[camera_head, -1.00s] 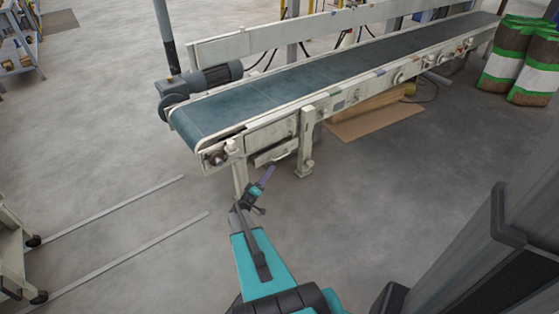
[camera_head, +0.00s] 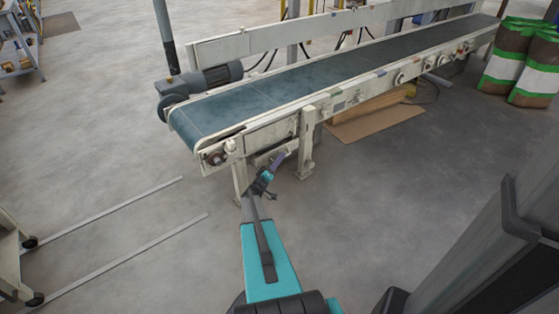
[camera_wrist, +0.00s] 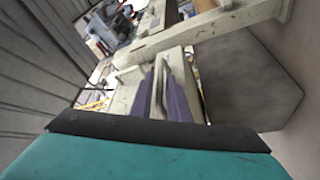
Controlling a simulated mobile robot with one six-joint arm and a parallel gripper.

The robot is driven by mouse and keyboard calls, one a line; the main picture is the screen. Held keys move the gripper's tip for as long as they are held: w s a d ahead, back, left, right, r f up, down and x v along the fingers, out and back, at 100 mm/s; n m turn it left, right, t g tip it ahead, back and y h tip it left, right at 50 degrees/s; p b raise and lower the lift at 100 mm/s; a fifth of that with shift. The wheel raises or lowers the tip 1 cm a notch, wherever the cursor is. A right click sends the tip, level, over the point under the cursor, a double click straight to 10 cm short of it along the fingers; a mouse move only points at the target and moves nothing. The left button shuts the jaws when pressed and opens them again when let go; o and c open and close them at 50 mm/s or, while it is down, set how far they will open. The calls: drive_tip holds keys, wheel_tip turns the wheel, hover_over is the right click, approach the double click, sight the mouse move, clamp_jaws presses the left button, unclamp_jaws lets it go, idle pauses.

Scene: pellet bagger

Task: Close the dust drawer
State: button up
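The dust drawer (camera_head: 263,158) is a small cream drawer under the near end of the conveyor; my gripper (camera_head: 278,161) partly covers it in the head view. In the wrist view its pale handle (camera_wrist: 159,85) lies between my gripper's two purple fingers (camera_wrist: 161,98). The cream drawer surface (camera_wrist: 178,60) shows behind them. The fingers stand apart, one on each side of the handle; I cannot see a firm grip on it. How far out the drawer sits is hard to tell.
The conveyor (camera_head: 270,88) runs to the back right, with a support leg (camera_head: 306,145) just right of the drawer. A flat cardboard sheet (camera_head: 375,123) lies beneath it. Stacked bags (camera_head: 520,65) stand at the far right. The floor in front is mostly clear.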

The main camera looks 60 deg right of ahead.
clamp_jaws()
idle(1.4)
